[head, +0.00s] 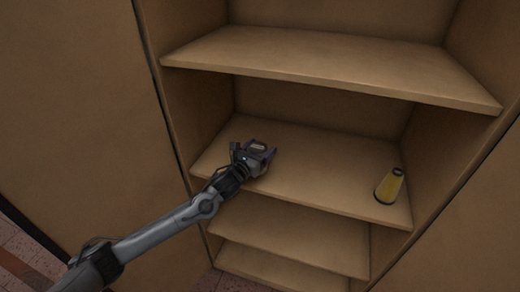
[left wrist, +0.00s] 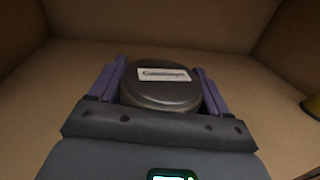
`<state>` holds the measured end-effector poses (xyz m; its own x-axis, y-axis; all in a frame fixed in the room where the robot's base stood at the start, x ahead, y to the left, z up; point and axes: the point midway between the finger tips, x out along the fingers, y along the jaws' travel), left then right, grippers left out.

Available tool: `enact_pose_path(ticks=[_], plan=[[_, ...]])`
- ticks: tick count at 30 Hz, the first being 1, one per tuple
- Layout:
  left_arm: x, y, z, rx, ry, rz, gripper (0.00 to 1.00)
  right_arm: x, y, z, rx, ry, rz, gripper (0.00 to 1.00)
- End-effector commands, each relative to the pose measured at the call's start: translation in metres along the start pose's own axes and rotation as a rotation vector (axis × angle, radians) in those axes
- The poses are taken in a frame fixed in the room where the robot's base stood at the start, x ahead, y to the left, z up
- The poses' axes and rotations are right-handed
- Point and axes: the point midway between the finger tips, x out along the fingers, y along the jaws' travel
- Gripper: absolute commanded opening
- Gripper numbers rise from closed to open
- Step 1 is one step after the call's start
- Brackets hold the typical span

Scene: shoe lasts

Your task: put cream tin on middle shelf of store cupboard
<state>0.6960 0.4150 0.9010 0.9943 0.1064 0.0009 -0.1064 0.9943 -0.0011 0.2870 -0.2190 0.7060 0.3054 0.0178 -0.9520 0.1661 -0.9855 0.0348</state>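The cream tin (left wrist: 162,88) is a round dark-grey tin with a pale label on its lid. It sits between the two purple fingers of my left gripper (head: 262,153), which appear shut on its sides. In the head view the tin (head: 258,147) is small and partly hidden by the gripper. The gripper is over the left part of a shelf (head: 310,165) of the store cupboard, the one below the upper shelf (head: 320,62). I cannot tell whether the tin touches the shelf. My right gripper is in neither view.
A yellow tapered object with a dark base (head: 389,187) stands at the right front of the same shelf. The shelf between it and my gripper is clear. The upper shelf is overhead, and the cupboard's left side wall (head: 195,110) is close to the gripper. Lower shelves (head: 290,235) look empty.

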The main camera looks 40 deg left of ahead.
Motion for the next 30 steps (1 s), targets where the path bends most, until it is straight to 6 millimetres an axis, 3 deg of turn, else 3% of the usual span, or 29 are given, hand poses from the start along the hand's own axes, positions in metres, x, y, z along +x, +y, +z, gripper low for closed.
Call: enact_pose_path(ticks=[1, 5, 16, 20, 30], plan=[[0.0, 0.0, 0.0, 0.0, 0.0, 0.0, 0.83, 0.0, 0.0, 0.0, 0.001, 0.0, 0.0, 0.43], [0.0, 0.0, 0.0, 0.0, 0.0, 0.0, 1.0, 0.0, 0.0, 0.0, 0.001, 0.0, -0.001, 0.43], [-0.004, 0.0, 0.003, 0.001, 0.002, 0.0, 1.0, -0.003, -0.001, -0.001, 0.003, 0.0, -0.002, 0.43], [-0.018, 0.0, 0.003, 0.004, 0.003, -0.001, 1.0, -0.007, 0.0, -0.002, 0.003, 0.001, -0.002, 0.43], [-0.076, 0.0, 0.003, 0.003, 0.005, -0.001, 1.0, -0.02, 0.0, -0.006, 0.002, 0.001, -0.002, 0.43]])
